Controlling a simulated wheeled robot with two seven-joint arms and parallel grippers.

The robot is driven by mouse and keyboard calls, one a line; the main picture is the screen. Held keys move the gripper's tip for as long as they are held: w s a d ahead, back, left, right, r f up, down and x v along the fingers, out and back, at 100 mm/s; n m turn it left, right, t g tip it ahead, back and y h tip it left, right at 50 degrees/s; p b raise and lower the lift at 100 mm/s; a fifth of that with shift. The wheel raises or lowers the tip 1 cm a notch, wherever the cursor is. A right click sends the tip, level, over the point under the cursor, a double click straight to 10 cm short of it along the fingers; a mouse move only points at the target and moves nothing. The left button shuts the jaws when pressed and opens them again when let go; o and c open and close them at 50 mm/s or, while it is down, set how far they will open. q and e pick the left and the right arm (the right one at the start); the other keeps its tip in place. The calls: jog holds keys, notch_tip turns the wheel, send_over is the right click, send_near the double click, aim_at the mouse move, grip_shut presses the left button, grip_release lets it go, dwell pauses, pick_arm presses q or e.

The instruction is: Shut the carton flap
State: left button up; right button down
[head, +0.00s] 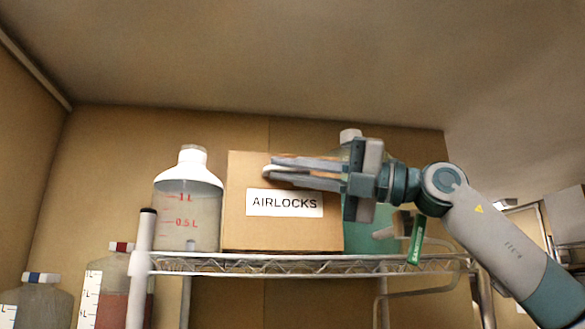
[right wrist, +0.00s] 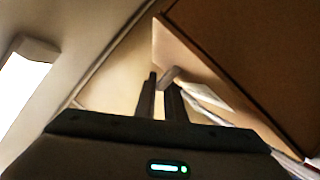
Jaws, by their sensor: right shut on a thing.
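The carton (head: 237,215) is a brown box labelled AIRLOCKS and stands on the wire shelf. A tan panel, seemingly its flap (head: 243,172), rises above the label; I cannot tell its exact angle. My right gripper (head: 270,171) reaches in from the right across the carton's upper front, its fingers closed on a small pale tab. The tab (right wrist: 172,73) also shows between the fingertips in the right wrist view, beside the carton's brown panels (right wrist: 240,60). The fingers hide part of the panel. My left gripper is not in view.
A clear jug (head: 187,205) with red marks stands close to the carton's left. A green-tinted bottle (head: 350,137) stands behind my right gripper. A green tag (head: 417,240) hangs at the wire shelf (head: 300,265). More bottles (head: 112,285) stand lower left. Open room lies above the carton.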

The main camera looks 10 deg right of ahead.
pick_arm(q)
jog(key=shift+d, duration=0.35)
pick_arm(e)
jog(key=shift+s+r, duration=0.1)
jog(key=shift+r, duration=0.1)
jog(key=c, duration=2.1)
grip_release()
jog(key=shift+o, duration=1)
jog(key=shift+a, duration=0.1)
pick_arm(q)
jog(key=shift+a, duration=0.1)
pick_arm(e)
jog(key=shift+f, duration=0.2)
jog(key=shift+d+f+b, duration=0.2)
jog(key=shift+d+b, duration=0.2)
jog(key=shift+d, duration=0.05)
pick_arm(q)
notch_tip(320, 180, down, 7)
jog(key=b, duration=0.6)
pick_arm(e)
jog(key=v, duration=1.6)
jog(key=shift+s+d+r, duration=0.3)
